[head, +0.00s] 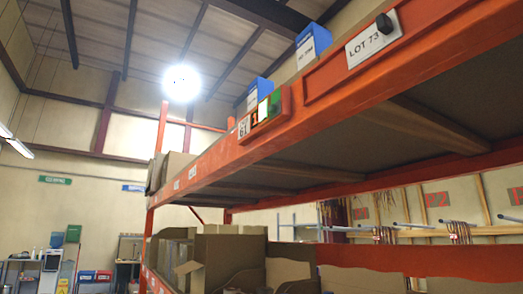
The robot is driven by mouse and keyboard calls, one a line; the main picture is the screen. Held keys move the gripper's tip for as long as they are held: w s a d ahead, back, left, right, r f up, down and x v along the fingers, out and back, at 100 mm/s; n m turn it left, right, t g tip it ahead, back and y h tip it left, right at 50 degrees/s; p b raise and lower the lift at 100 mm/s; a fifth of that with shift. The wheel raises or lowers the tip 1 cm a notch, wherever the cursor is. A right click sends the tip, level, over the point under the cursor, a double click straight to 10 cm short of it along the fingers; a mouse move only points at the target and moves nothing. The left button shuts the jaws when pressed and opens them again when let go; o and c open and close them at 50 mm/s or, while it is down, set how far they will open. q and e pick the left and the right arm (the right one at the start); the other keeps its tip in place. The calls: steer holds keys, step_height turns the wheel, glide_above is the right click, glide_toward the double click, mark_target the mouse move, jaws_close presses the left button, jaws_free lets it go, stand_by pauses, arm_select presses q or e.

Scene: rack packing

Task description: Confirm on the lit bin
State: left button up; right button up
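An orange rack beam (220,152) crosses the view from lower left to upper right. A small pick-light module (264,111) is mounted on it, with a glowing orange figure that looks like a 1, a white patch and a green part. A label (244,127) reading 61 sits just left of it. A blue-fronted bin (259,89) stands on the shelf directly above the module. A second blue-fronted bin (313,41) stands farther right, and a LOT 73 label (361,48) with a dark oval object on it is at upper right. Neither gripper is in view.
Metal prongs (385,229) stick out behind the rack. At far left are a green sign (55,180) and a workbench area. A bright lamp (181,82) hangs above.

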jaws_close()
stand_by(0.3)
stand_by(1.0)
